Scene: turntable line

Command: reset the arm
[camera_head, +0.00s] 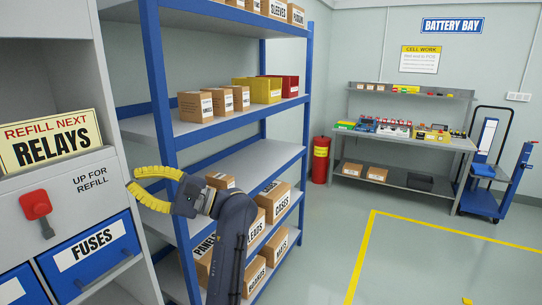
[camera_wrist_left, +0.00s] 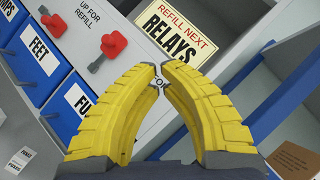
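My left arm rises from the bottom of the head view, in front of the blue-framed shelf. Its gripper (camera_head: 134,180) has two curved yellow fingers and points left toward the grey cabinet, near the blue FUSES drawer. The gripper also shows in the left wrist view (camera_wrist_left: 160,68), where its fingers arch inward and a narrow gap stays between the tips. Nothing is held between them. I cannot tell how far the tips are from the cabinet front. My right gripper is not in view.
The grey cabinet carries a RELAYS sign (camera_head: 50,141), a red tag-like piece (camera_head: 36,205) and the FUSES drawer (camera_head: 92,256). The blue shelf (camera_head: 159,85) holds several boxes close behind my arm. A workbench (camera_head: 408,140) and blue cart (camera_head: 484,203) stand far right; the floor between is mostly clear.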

